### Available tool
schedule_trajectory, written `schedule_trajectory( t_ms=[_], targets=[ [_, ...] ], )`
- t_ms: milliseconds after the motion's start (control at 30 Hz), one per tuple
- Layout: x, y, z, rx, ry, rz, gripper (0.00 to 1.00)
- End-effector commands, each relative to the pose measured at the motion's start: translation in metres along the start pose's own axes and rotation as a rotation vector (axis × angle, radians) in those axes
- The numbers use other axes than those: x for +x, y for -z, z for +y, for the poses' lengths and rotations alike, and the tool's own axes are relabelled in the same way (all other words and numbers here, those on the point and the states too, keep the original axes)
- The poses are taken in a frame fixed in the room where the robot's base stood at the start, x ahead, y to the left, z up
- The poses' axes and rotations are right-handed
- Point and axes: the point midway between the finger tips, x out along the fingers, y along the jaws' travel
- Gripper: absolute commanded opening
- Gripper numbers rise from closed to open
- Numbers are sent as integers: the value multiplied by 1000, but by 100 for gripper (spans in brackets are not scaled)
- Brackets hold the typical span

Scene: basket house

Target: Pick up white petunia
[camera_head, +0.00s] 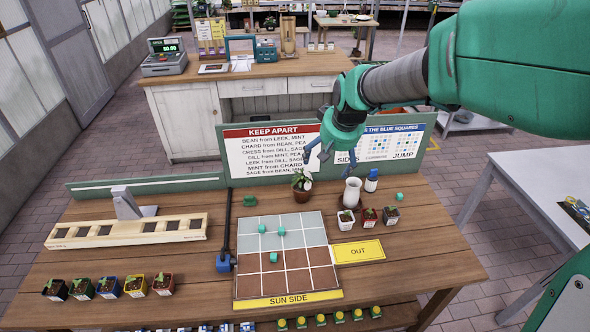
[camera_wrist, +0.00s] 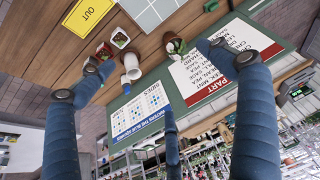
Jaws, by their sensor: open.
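A plant with green leaves and a white bloom, likely the white petunia (camera_head: 301,181), stands upright in a small terracotta pot on the wooden table, just behind the grid board. In the wrist view the potted plant (camera_wrist: 174,45) shows near the top middle, turned about by the camera's angle. My gripper (camera_head: 317,152) is open and empty. It hangs above and slightly to the right of the plant, apart from it. In the wrist view its blue fingers (camera_wrist: 155,82) are spread wide, with the plant between and beyond them.
A white vase (camera_head: 352,192) and a blue-capped bottle (camera_head: 371,180) stand right of the plant. Small seedling pots (camera_head: 369,217) stand before them. A sign board (camera_head: 270,152) rises close behind. The grid board (camera_head: 285,255) carries several green cubes. A blue-based rod (camera_head: 224,262) lies left.

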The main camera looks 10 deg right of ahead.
Motion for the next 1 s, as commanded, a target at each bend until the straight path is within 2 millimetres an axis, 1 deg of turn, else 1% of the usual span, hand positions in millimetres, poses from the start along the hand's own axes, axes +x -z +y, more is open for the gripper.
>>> schedule_trajectory(
  t_ms=[33,200,367,500,567,733,900,1000],
  targets=[
    [14,8,0,-3,1,-5,92],
    [57,34,0,-11,5,-12,92],
    [100,53,-1,-18,8,-19,92],
    [141,67,-2,-25,11,-24,92],
    [158,73,-2,-27,12,-26,92],
    [211,84,-3,-34,14,-33,92],
    [264,90,-4,-43,15,-40,92],
    [292,92,-5,-47,16,-42,92]
  ],
)
